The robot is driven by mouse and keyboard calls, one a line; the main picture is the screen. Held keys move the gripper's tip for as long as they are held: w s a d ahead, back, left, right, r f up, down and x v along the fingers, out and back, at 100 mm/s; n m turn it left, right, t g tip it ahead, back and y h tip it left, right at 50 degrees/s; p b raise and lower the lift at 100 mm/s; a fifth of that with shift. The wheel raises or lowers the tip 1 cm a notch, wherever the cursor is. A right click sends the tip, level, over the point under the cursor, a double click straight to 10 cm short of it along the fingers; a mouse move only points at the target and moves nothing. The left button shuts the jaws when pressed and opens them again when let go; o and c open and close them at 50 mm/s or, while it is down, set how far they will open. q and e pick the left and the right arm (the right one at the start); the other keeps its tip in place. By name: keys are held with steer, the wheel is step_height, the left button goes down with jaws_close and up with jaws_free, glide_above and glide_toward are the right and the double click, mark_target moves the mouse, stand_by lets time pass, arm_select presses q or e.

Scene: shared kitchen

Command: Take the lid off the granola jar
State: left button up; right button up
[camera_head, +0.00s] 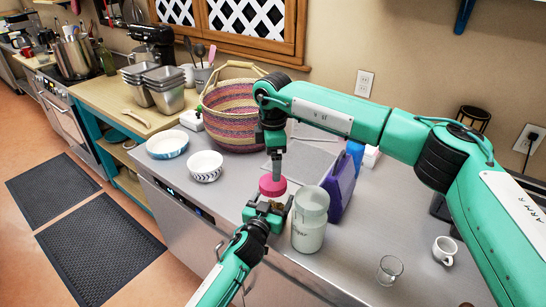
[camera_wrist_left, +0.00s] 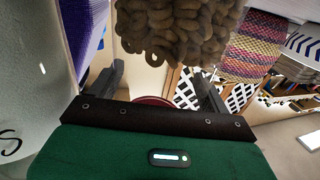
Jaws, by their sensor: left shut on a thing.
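The granola jar (camera_head: 279,203) stands on the steel counter, mostly hidden behind my left gripper (camera_head: 265,211), which is shut on it. Its pink-red lid (camera_head: 272,186) shows above that gripper. I cannot tell whether the lid is seated or slightly raised. In the left wrist view, brown granola (camera_wrist_left: 180,30) fills the top centre, and a dark red sliver (camera_wrist_left: 152,101), likely the lid, shows by the gripper body. My right gripper (camera_head: 276,174) points down directly over the lid, at or touching its top. Its fingers overlap in view, so their opening is unclear.
A sugar jar (camera_head: 310,222) stands close right of the granola jar. A purple container (camera_head: 339,187) is behind it. A woven basket (camera_head: 232,117) and two bowls (camera_head: 205,166) (camera_head: 167,145) are farther left. A glass (camera_head: 390,269) and white mug (camera_head: 445,250) stand at right.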

mark_target(273, 184)
step_height(273, 184, down, 7)
steer(key=shift+f, duration=0.1)
stand_by(0.3)
